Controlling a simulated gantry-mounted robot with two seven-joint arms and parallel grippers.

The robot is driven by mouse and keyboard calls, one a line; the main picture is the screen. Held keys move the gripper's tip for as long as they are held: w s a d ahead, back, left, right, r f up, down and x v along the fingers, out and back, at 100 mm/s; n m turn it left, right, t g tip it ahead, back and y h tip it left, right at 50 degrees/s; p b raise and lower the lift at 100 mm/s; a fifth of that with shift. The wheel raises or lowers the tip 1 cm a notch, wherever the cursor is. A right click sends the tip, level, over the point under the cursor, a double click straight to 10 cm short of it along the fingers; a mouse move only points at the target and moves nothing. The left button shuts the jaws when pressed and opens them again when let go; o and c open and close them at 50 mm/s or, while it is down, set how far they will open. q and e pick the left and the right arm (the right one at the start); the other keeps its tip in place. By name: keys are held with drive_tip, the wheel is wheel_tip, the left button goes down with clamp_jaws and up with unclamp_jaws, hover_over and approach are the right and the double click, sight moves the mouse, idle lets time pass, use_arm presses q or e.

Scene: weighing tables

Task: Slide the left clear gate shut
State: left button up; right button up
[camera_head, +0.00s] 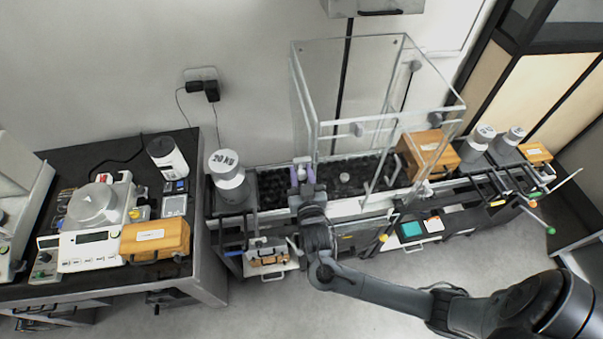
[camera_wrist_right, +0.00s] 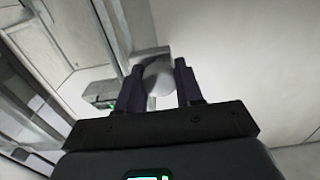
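The clear glass case (camera_head: 350,90) stands at the back of the middle bench. Its left clear side panel (camera_head: 304,100) has a metal edge, but I cannot tell for sure how far the gate stands open. A pale round knob (camera_head: 302,161) is at the lower left of the case; it also shows in the right wrist view (camera_wrist_right: 158,77). My right gripper (camera_head: 302,176) is at this knob, its purple fingers apart, one on each side. In the wrist view little gap shows between fingers and knob; firm contact cannot be told. My left gripper is out of view.
A grey weight marked 20 kg (camera_head: 229,175) stands just left of my right gripper. A wooden box (camera_head: 428,152) stands by the case's right side. Thin bars and handles stick out along the bench front. A scale (camera_head: 97,215) is on the left table.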

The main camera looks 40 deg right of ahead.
clamp_jaws()
wheel_tip(320, 180, down, 26)
drive_tip(key=b, duration=1.5)
drive_tip(key=shift+r, duration=0.15)
drive_tip(key=shift+s, duration=0.1)
drive_tip(key=shift+o, duration=2.2)
unclamp_jaws()
drive_tip(key=shift+o, duration=0.5)
